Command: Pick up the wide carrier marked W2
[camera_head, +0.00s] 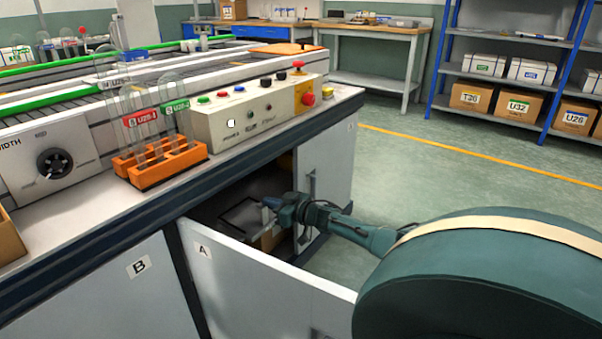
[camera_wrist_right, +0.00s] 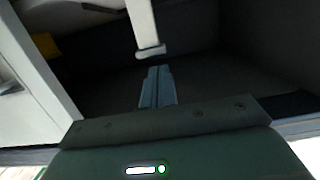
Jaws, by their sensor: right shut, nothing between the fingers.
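I cannot make out a carrier marked W2 in either view. My right gripper (camera_head: 268,204) reaches into the open cabinet under the bench, behind the open door marked A (camera_head: 255,272). It is shut and empty; its fingers (camera_wrist_right: 152,62) also show in the right wrist view, in front of the dark cabinet interior. A dark, thin-edged frame (camera_head: 238,214) lies inside, just left of the gripper; I see no mark on it. A tan piece (camera_head: 267,240) shows below the gripper, partly hidden by the door. My left gripper is not in view.
An orange rack (camera_head: 160,164) with glass tubes stands on the bench top beside a control box (camera_head: 255,108). Door B (camera_head: 137,285) is closed. The other open door panel (camera_head: 324,185) stands right of the gripper. Shelves with boxes (camera_head: 510,104) stand far right; the floor between is clear.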

